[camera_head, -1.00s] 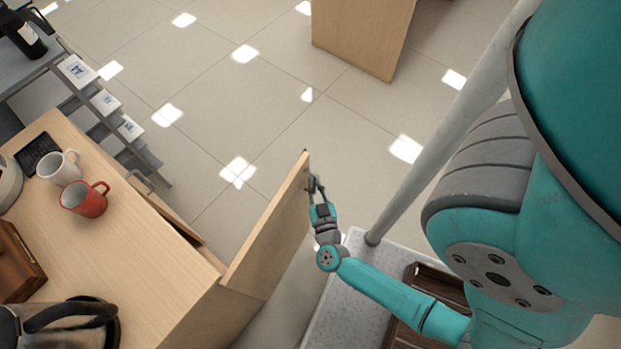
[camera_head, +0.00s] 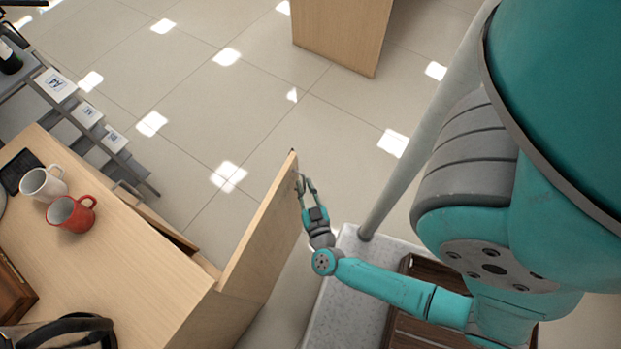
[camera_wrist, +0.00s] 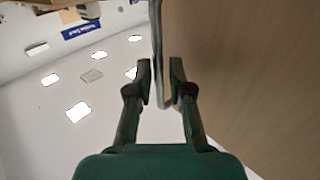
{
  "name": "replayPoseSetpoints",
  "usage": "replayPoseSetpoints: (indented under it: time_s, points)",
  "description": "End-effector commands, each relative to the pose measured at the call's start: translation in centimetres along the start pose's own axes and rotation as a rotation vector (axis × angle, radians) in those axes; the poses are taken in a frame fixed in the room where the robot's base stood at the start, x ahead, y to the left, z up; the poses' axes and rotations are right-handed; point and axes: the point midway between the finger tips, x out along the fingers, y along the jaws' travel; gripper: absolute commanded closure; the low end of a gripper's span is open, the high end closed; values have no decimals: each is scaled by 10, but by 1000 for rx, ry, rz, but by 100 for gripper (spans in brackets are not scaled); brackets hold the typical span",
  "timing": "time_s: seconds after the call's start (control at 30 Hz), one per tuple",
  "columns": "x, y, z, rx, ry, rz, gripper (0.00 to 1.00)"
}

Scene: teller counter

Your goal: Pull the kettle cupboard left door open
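The kettle cupboard left door (camera_head: 262,235) is a light wood panel. It stands swung well out from the cupboard (camera_head: 125,265) in the head view. My gripper (camera_head: 301,182) is at its outer face, close to the free edge. In the wrist view the door (camera_wrist: 245,80) fills the right side. A thin grey upright handle (camera_wrist: 157,45) runs between the fingertips of my gripper (camera_wrist: 160,78), which are drawn close together around it. The finger contact itself is small and partly hidden.
A white mug (camera_head: 42,184) and a red mug (camera_head: 71,213) stand on the cupboard top, with a black kettle handle (camera_head: 65,328) at the bottom left. A grey stepped rack (camera_head: 90,115) stands behind. A wooden block-like unit (camera_head: 340,35) is at the back. Floor beyond the door is clear.

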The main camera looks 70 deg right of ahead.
Motion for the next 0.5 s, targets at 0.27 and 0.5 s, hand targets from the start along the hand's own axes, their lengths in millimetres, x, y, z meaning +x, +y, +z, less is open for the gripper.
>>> replayPoseSetpoints:
  time_s: [0.27,0.5]
  points:
    - [-19,-1,0,1,0,-5,80]
    - [-32,0,0,-2,-1,-4,80]
